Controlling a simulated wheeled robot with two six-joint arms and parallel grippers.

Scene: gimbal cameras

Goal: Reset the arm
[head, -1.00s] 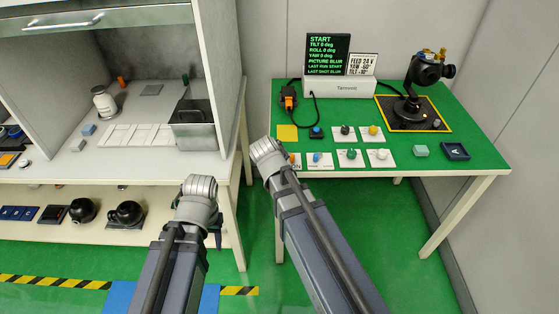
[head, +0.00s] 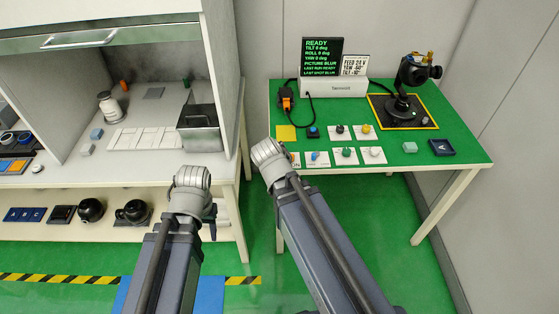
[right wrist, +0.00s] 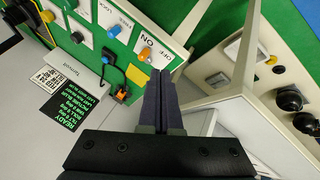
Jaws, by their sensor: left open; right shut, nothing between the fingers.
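My left arm's wrist hangs in front of the cabinet's lower shelf in the head view. Its gripper (head: 212,222) is mostly hidden behind the wrist, with only a dark part showing. My right arm reaches to the green table's front left corner. Its fingers are hidden in the head view. In the right wrist view the right gripper (right wrist: 163,76) is shut and empty, its tips close to an orange knob (right wrist: 145,53) on a white card marked OFF. I cannot tell whether they touch. The gimbal camera (head: 408,85) stands on a yellow-edged black pad. The screen (head: 321,58) reads READY.
The green table (head: 400,161) carries several knob cards, a pale green block (head: 410,147) and a blue tray (head: 442,147). A floor gap separates cabinet and table.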

